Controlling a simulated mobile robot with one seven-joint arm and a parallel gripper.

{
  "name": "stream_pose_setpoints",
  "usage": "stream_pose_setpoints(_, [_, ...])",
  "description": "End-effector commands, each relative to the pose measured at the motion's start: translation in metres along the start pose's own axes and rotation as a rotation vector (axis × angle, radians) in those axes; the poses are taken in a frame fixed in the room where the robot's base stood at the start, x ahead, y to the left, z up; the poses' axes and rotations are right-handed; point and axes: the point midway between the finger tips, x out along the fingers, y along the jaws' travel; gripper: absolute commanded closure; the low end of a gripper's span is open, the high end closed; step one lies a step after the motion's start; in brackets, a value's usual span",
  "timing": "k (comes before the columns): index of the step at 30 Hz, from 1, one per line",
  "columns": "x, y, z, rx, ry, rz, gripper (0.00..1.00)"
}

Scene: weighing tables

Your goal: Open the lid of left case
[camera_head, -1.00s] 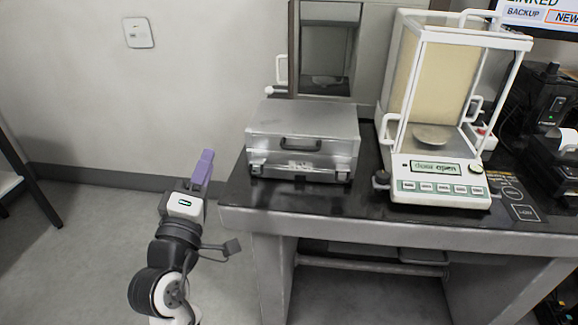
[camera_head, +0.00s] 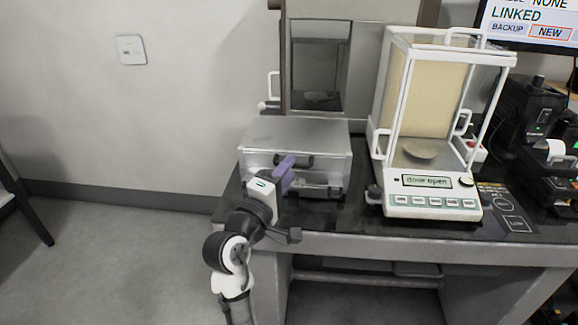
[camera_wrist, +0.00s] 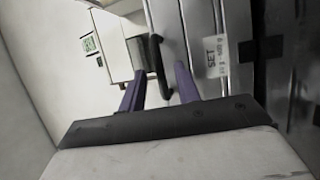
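A silver metal case (camera_head: 318,135) stands on the left part of the black-topped table, its lid down. Its black handle (camera_head: 306,161) is on the front face, partly behind my gripper (camera_head: 286,176). My gripper, with purple fingers, is at the case's front, left of its middle. In the wrist view, the two fingers (camera_wrist: 158,88) are apart, and the black handle (camera_wrist: 157,52) shows between and beyond their tips. I cannot tell whether they touch it. A white label (camera_wrist: 215,56) reading "SET" is on the case front beside the right finger.
A white balance with glass walls (camera_head: 430,203) stands right of the case, its display reading "door open". A dark-framed cabinet (camera_head: 318,60) is behind the case. Black devices (camera_head: 528,115) and a monitor (camera_head: 530,25) are at the right.

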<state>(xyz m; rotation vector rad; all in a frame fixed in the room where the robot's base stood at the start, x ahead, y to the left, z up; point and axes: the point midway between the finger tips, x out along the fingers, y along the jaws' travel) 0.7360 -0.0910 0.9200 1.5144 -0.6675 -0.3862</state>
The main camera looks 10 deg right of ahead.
Motion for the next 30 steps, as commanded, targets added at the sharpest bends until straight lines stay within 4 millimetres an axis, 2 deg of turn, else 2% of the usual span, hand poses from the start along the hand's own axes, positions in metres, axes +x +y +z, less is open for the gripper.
stream_pose_setpoints(6, [0.0143, 0.0002, 0.0001, 0.0, 0.0, 0.0, 0.68])
stream_pose_setpoints(14, [0.0149, -0.0002, -0.0001, 0.001, 0.001, 0.0, 0.68])
stream_pose_setpoints(21, [0.0146, -0.0001, -0.0001, 0.001, 0.001, 0.0, 0.99])
stream_pose_setpoints(30, [0.0146, 0.0001, -0.0002, 0.001, 0.001, 0.0, 1.0])
